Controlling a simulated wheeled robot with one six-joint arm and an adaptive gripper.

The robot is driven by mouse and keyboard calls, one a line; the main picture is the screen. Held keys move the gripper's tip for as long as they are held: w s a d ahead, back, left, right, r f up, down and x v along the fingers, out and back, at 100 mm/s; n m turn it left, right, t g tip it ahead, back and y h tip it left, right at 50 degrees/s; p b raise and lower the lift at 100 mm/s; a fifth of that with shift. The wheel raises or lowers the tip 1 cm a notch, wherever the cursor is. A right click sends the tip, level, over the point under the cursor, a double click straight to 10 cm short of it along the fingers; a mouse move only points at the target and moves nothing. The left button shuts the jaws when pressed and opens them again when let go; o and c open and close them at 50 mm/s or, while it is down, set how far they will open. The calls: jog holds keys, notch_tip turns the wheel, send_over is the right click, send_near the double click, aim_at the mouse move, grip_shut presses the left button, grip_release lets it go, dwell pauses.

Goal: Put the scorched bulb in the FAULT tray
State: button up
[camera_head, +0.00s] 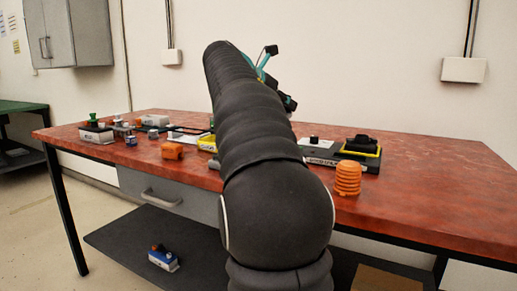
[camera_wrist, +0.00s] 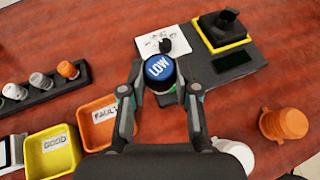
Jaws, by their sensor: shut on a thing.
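My gripper (camera_wrist: 159,72) is shut on a round piece with a blue top marked LOW (camera_wrist: 160,67), held between the two fingertips in the wrist view. Its underside is mostly hidden, and I cannot tell whether it is scorched. The orange FAULT tray (camera_wrist: 85,112) is on the red table, left of and below the gripper in the wrist view. It looks empty where I can see into it. In the head view my arm hides the gripper's fingertips and the held piece.
A yellow GOOD tray (camera_wrist: 33,150) stands left of the FAULT tray. A dark rack (camera_wrist: 52,91) holds several capped pieces. A dark station with a yellow-edged block (camera_wrist: 236,43) lies beyond the gripper. An orange ribbed object (camera_wrist: 283,125) stands at right, also in the head view (camera_head: 347,178).

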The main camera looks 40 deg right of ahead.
jog(key=w+a+f, duration=0.1)
jog(key=w+f, duration=0.1)
jog(key=w, duration=0.1)
jog(key=w+a+f+b, duration=0.1)
jog(key=w+f, duration=0.1)
jog(key=w, duration=0.2)
jog(key=w+a+f, duration=0.1)
jog(key=w+f, duration=0.1)
jog(key=w, duration=0.1)
jog(key=shift+w+a+f, duration=0.25)
jog(key=shift+w+f, duration=0.05)
jog(key=shift+f, duration=0.1)
jog(key=shift+f+b, duration=1.05)
jog(key=shift+f, duration=1)
jog(key=shift+f, duration=0.1)
jog(key=o, duration=1)
jog(key=shift+w, duration=0.1)
jog(key=shift+a+r, duration=0.15)
jog(key=shift+r, duration=0.05)
jog(key=p+v, duration=0.2)
jog(key=v, duration=0.9)
jog(key=shift+a+r, duration=0.15)
jog(key=shift+a, duration=0.15)
